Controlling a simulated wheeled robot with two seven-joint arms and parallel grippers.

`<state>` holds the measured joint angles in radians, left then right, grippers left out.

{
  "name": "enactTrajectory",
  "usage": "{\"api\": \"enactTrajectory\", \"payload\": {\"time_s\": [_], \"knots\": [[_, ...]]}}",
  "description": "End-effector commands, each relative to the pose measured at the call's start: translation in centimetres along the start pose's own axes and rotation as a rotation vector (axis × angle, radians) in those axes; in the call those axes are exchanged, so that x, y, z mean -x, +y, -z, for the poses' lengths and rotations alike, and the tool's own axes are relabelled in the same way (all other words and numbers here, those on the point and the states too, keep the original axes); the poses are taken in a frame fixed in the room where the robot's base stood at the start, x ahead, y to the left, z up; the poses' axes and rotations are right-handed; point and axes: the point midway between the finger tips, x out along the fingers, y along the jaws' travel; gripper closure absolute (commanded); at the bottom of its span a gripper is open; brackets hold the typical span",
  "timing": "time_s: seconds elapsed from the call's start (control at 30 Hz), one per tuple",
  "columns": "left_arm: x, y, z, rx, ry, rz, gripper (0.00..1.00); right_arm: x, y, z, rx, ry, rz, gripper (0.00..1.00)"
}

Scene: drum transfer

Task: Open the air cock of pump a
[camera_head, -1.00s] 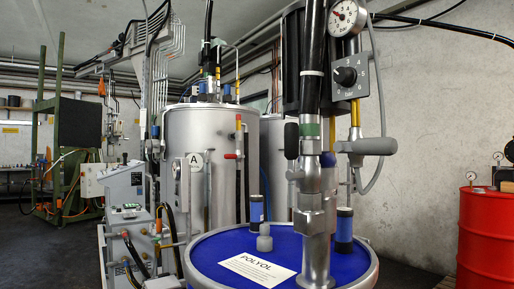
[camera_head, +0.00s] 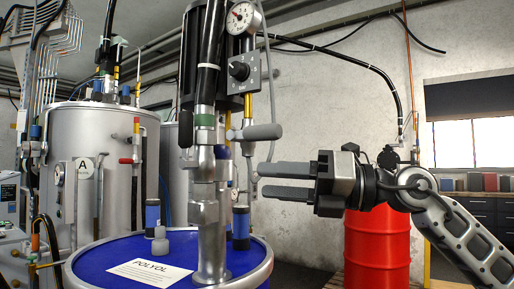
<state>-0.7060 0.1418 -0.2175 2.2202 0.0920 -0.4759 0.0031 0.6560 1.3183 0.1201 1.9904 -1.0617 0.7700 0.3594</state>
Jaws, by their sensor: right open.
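The pump (camera_head: 206,150) stands upright on the blue drum (camera_head: 85,270) labelled POLYOL. A grey lever handle (camera_head: 264,132), which looks like its air cock, sticks out to the right below the regulator knob (camera_head: 239,71) and gauge (camera_head: 243,17). A yellow-banded pipe passes at the lever's inner end. My right gripper (camera_head: 266,181) comes in from the right with its two grey fingers pointing left, one above the other. It is open, with nothing between the fingers. It is below the lever and apart from it in the picture. My left gripper is not in view.
A thin grey hose (camera_head: 271,90) loops down close to the lever and the fingertips. A red drum (camera_head: 377,250) stands behind my right arm. The tank marked A (camera_head: 105,130) is at the left. Open wall lies behind the gripper.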

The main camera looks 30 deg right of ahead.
Motion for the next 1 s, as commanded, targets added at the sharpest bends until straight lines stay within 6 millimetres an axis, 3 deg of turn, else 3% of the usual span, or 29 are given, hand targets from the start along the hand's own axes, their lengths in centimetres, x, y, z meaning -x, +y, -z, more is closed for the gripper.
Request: {"api": "enactTrajectory", "payload": {"time_s": [0.03,0.1,0.2,0.33,0.47,1.0], "knots": [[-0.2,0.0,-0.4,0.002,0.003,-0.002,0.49,2.3,1.6,-1.9,0.14,-0.017,0.095,0.51],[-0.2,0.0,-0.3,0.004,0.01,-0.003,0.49,5.0,3.1,-3.9,0.265,-0.04,0.211,0.51],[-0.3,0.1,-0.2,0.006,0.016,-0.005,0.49,7.9,4.7,-5.8,0.368,-0.079,0.333,0.51],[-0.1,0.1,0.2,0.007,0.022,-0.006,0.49,9.5,5.5,-6.9,0.416,-0.105,0.404,0.51],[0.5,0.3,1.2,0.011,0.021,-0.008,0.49,8.4,5.2,-7.5,0.418,-0.104,0.412,0.51],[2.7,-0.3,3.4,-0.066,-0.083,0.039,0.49,-1.6,1.7,-9.7,0.413,-0.106,0.399,0.51]]}}
